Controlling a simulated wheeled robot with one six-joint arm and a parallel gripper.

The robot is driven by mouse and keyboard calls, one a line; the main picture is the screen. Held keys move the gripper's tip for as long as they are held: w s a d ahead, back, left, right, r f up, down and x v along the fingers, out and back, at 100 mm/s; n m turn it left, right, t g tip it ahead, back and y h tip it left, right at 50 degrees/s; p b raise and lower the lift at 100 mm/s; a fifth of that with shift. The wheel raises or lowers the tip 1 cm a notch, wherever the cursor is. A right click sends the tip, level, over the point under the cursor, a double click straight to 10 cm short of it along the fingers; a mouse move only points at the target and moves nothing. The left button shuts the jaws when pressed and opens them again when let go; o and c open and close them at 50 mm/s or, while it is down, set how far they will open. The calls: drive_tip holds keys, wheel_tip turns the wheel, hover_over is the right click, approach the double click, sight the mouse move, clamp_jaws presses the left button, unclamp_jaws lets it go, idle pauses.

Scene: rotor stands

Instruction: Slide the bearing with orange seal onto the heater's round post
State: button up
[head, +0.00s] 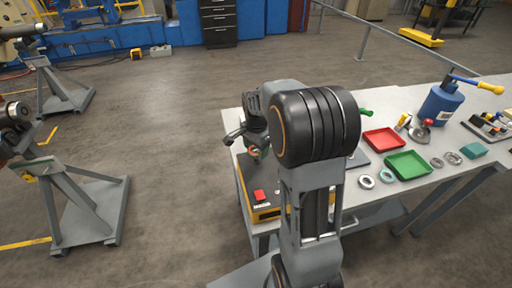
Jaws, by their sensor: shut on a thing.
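The heater (262,211) is a yellow-and-black box with a red button on its top, at the near left end of the table. Its round post cannot be made out; my arm covers much of that area. My gripper (254,151) is above the rear of the heater, pointing down, partly hidden behind my own arm. It is shut on a small ring with an orange-red edge, which I take as the bearing with orange seal (253,152). Whether the bearing touches the post cannot be seen.
A grey rotor stand (88,205) is on the floor at left.

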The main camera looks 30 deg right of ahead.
sight(256, 152)
drive_tip(key=shift+f, duration=0.35)
drive_tip(key=shift+f+b, duration=1.05)
drive_tip(key=shift+f, duration=0.05)
drive_tip(key=shift+f+b, duration=0.35)
drive_tip(key=shift+f, duration=0.15)
idle(0.3)
idle(0.3)
drive_tip(key=o, duration=1)
drive_tip(key=shift+o, duration=0.3)
drive_tip(key=shift+r, duration=0.1)
drive_tip(key=shift+r+p, duration=3.45)
drive_tip(key=shift+r, duration=1)
